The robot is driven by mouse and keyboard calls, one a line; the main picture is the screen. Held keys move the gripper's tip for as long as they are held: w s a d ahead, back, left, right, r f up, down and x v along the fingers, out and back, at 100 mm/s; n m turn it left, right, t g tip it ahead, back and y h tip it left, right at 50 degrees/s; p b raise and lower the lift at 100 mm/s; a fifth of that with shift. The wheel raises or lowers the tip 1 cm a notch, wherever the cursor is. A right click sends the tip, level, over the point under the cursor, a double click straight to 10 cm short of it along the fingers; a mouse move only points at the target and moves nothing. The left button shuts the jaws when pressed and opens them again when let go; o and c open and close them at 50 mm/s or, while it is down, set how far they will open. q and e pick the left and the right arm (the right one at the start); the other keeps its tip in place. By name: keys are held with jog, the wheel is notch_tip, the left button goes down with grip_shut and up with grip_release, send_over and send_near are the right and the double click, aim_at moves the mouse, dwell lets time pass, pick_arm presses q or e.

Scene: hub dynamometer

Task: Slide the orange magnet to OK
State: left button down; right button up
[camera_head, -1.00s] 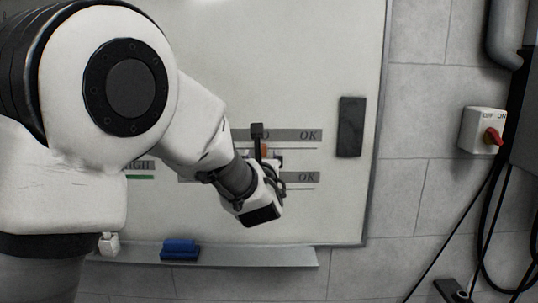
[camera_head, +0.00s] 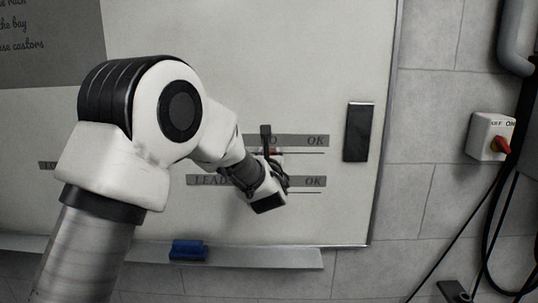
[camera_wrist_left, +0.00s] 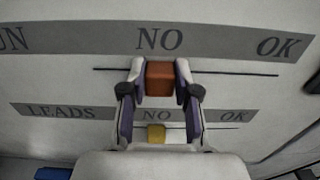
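The orange magnet (camera_wrist_left: 160,78) sits on the thin upper dark line (camera_wrist_left: 235,72), below the word NO, in the left wrist view. My left gripper (camera_wrist_left: 160,72) has one finger against each side of it and looks shut on it. The OK label (camera_wrist_left: 280,47) is to the right on the same grey strip; it also shows in the head view (camera_head: 315,141). In the head view my left gripper (camera_head: 268,148) is at the whiteboard, left of OK, and hides most of the magnet. My right gripper is in neither view.
A yellow magnet (camera_wrist_left: 156,133) sits below on the LEADS row, under its NO. A black block (camera_head: 358,131) is on the whiteboard right of the labels. A blue eraser (camera_head: 188,250) lies on the tray (camera_head: 270,256). A red-knobbed switch (camera_head: 491,137) is on the wall.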

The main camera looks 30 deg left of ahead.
aim_at(318, 151)
pick_arm(q)
jog(key=d+b, duration=0.1)
jog(key=w+d+b, duration=0.1)
jog(key=w+d, duration=0.1)
jog(key=d, duration=0.1)
jog(key=shift+f+b, duration=0.2)
jog(key=shift+b, duration=0.2)
jog(key=w+d, duration=0.1)
jog(key=d, duration=0.1)
jog(key=w+d, duration=0.1)
jog(key=d, duration=0.2)
jog(key=w+d, duration=0.1)
jog(key=d, duration=0.1)
jog(key=shift+w+d+r+b, duration=0.15)
jog(key=shift+w+r+b, duration=0.1)
jog(key=shift+b, duration=0.05)
jog(key=c, duration=0.9)
grip_release()
jog(key=shift+c, duration=0.2)
jog(key=shift+o, duration=0.5)
jog(key=shift+w+d+f, duration=0.1)
jog(key=shift+w+d, duration=0.05)
jog(key=shift+d, duration=0.05)
